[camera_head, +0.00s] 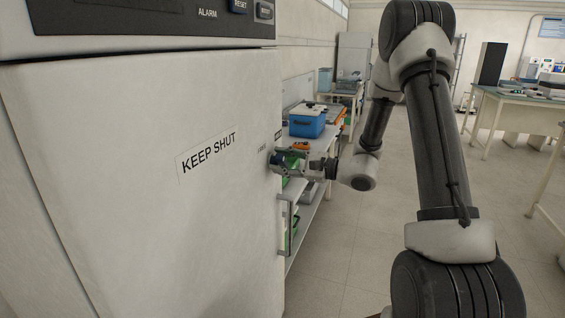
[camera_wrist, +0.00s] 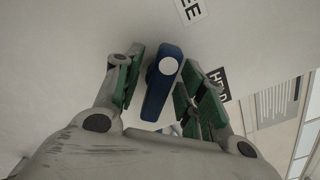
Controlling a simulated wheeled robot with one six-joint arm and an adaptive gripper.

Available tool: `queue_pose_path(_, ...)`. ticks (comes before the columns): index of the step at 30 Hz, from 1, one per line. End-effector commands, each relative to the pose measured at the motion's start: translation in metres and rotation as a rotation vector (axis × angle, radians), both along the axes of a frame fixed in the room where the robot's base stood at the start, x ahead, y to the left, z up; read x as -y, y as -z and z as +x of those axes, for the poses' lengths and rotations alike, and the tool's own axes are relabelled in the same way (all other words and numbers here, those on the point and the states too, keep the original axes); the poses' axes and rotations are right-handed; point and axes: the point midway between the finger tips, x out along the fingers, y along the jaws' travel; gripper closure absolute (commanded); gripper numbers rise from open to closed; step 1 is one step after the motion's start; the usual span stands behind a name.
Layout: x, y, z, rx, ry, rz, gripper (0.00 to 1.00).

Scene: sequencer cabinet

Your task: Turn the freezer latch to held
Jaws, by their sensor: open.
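The freezer (camera_head: 150,220) is a large white cabinet filling the left of the head view, with a "KEEP SHUT" label on its door. The latch (camera_wrist: 162,82) is a blue bar with a round white hub, on the white door in the wrist view. My gripper (camera_wrist: 158,84) is open, with its green-padded fingers on either side of the latch bar; I cannot tell whether they touch it. A dark "HELD" label (camera_wrist: 218,84) is partly hidden behind the right finger, and a white label ending in "EE" (camera_wrist: 190,8) is at the top. In the head view my gripper (camera_head: 275,160) is at the door's right edge.
A vertical handle (camera_head: 287,225) stands out at the door's right edge below my gripper. A shelf bench behind it carries a blue cooler box (camera_head: 307,122). A lab table (camera_head: 510,97) stands at the far right. The floor between is clear.

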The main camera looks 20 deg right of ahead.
Motion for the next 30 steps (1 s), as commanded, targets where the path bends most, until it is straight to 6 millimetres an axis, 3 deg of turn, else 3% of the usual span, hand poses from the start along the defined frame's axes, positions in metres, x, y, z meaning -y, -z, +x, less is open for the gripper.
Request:
queue_pose_path(3, 0.0002, 0.0, -0.0001, 0.0, 0.0, 0.0, 0.63)
queue_pose_path(9, 0.0003, 0.0, -0.0002, 0.0, 0.0, 0.0, 0.97)
queue_pose_path(20, 0.0004, 0.0, -0.0003, -0.034, -0.001, 0.024, 0.97)
queue_pose_path(30, 0.001, -0.0007, 0.0005, -0.218, -0.001, 0.158, 0.97)
